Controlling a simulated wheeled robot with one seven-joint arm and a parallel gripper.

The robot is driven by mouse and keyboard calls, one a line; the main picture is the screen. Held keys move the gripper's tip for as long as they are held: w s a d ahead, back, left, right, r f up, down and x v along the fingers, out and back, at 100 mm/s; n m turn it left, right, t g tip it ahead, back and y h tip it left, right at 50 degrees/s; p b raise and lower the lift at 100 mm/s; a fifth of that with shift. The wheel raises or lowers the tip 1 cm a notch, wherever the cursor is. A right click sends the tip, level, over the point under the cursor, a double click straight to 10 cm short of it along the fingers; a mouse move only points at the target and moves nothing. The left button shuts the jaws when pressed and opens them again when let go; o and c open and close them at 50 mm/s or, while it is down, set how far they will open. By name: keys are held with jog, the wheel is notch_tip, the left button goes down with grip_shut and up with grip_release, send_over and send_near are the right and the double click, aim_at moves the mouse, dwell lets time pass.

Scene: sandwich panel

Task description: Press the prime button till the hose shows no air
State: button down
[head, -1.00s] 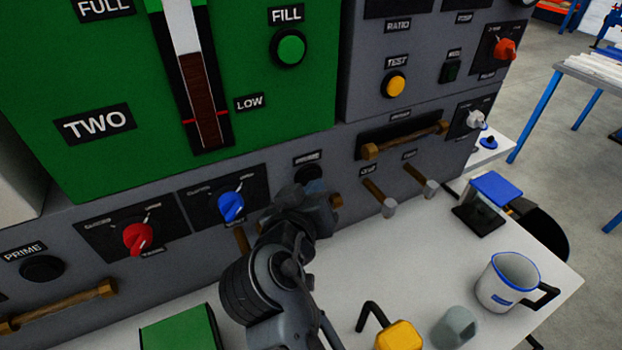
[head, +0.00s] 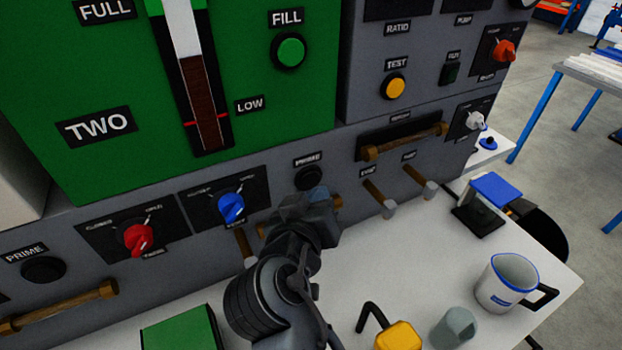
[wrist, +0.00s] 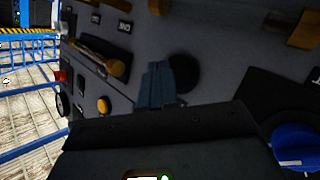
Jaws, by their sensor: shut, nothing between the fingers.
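A black round prime button (head: 308,178) sits under a PRIME label on the grey lower panel, right of the blue knob. A second black PRIME button (head: 43,270) is at the far left, above a brown hose (head: 65,305) with brass ends. My gripper (head: 320,196) is shut and empty, just below and in front of the middle prime button. In the wrist view its fingers (wrist: 158,85) overlap the left edge of the black button (wrist: 184,73); I cannot tell whether they touch. The hose below the middle button is mostly hidden behind my arm.
A red knob (head: 138,239) and a blue knob (head: 231,207) stick out left of my gripper. Grey-tipped handles (head: 380,200) project at right. A white mug (head: 508,282), a yellow item (head: 398,336) and a green box (head: 181,330) stand on the white bench.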

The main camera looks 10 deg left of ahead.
jog(key=shift+s+d+p, duration=0.25)
jog(key=shift+s+d, duration=0.45)
jog(key=shift+s, duration=0.35)
jog(key=shift+s+d+p, duration=0.25)
jog(key=shift+s+d, duration=0.45)
jog(key=shift+s, duration=0.3)
dwell(2.0)
jog(key=s+d+p, duration=0.2)
jog(key=s, duration=0.1)
jog(key=shift+s, duration=0.1)
dwell(0.5)
jog(key=w+a+b, duration=0.1)
jog(key=w+a, duration=0.3)
jog(key=w, duration=0.3)
jog(key=shift+w+a, duration=0.2)
jog(key=shift+a, duration=0.2)
jog(key=shift+w+b, duration=0.1)
jog(key=shift+b, duration=0.2)
dwell(1.6)
